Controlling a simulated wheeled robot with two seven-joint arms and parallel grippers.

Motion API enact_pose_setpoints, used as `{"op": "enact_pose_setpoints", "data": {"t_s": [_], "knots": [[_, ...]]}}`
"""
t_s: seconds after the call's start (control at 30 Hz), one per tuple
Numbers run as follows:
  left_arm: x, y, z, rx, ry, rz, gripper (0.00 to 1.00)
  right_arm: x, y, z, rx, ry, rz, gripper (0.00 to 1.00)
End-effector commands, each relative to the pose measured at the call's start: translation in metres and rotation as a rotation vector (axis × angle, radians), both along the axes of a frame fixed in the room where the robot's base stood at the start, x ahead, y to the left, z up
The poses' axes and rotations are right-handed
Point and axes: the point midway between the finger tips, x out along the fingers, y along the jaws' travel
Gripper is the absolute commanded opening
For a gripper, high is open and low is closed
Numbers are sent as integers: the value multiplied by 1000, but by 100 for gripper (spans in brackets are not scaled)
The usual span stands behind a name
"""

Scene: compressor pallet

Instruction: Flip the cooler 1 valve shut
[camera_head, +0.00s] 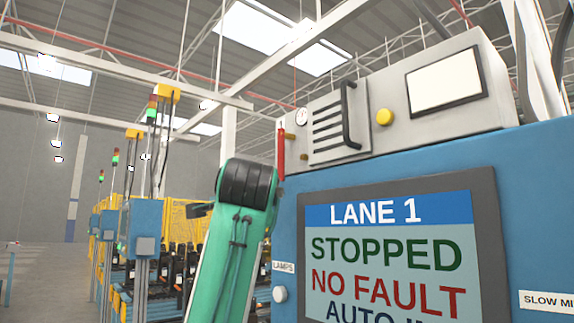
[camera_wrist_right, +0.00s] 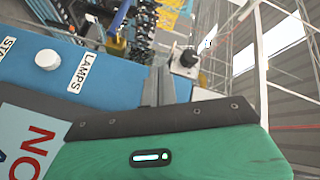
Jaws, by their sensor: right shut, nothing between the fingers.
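A red lever handle (camera_head: 281,153) stands upright at the left end of the grey unit on top of the blue cabinet, beside small brass fittings. I take it for the cooler 1 valve; no label naming it is readable. My right arm rises in front of the cabinet's left edge, its black joint just below and left of the red handle. My right gripper (camera_head: 200,209) shows only partly, as a dark piece pointing left behind the arm, apart from the handle. In the right wrist view its grey fingers (camera_wrist_right: 160,86) are together and empty. The red handle does not show there. My left gripper is out of view.
Below is a screen (camera_head: 390,255) reading LANE 1 STOPPED NO FAULT. A white knob (camera_head: 279,294) sits by the LAMPS label. Signal posts stand farther left.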

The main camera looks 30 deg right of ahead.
Motion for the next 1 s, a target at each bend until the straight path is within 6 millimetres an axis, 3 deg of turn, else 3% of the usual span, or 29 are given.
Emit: {"op": "enact_pose_setpoints", "data": {"t_s": [0.03, 0.13, 0.3, 0.4, 0.6, 1.0], "knots": [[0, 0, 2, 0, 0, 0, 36, -26, -3, 23, 46, -49, -7, 0], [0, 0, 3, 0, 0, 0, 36, -72, -8, 53, 137, -127, -18, 0], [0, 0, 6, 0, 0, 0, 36, -136, -16, 83, 272, -230, -23, 0], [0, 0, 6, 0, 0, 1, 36, -161, -18, 93, 327, -272, -19, 0], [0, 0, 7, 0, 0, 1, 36, -182, -20, 98, 378, -305, -16, 0], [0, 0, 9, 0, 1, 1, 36, -180, -21, 99, 379, -304, -17, 0]]}}
